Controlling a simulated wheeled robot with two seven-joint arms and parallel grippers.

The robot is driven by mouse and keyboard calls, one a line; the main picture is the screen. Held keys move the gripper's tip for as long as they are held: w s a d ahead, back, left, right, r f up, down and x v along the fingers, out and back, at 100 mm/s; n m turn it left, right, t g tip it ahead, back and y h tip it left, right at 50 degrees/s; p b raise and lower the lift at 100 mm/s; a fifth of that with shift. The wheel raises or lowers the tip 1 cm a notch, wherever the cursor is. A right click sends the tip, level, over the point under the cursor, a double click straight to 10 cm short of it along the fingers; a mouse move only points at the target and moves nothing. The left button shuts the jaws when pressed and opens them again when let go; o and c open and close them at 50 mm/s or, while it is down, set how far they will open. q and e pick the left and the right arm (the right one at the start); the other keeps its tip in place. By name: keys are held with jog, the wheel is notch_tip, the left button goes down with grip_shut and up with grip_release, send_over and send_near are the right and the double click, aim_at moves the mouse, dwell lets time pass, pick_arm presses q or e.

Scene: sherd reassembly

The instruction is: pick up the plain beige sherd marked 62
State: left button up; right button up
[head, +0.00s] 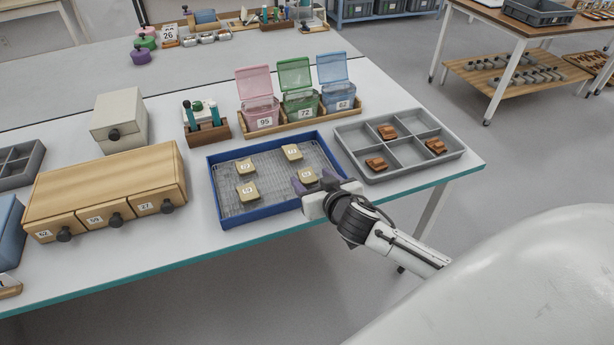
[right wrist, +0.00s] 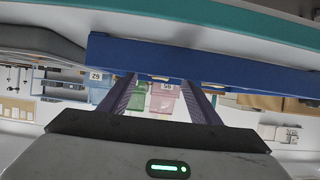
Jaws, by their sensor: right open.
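Several plain beige sherds with number tags lie in the blue-rimmed mesh tray (head: 228,217). One is at the back left (head: 245,166), one at the back right (head: 292,151), one at the front left (head: 247,190), one at the front right (head: 307,175). Their tags are too small to read surely, so I cannot tell which is 62. My right gripper (head: 311,180) is open at the tray's front right corner, its purple fingers by the front right sherd. In the right wrist view its fingers (right wrist: 163,92) are apart; the tray wall (right wrist: 200,68) hides most of the sherds. My left gripper is not in view.
A grey compartment tray (head: 400,178) with reddish-brown sherds stands right of the blue tray. Pink (head: 260,112), green (head: 299,103) and blue (head: 337,97) lidded boxes stand behind. A wooden drawer unit (head: 105,185) is at the left. The table's front edge runs close below the tray.

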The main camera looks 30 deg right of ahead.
aim_at(307, 178)
jog(key=shift+x, duration=1.25)
jog(key=c, duration=1.2)
jog(key=shift+o, duration=0.2)
jog(key=shift+r, duration=0.1)
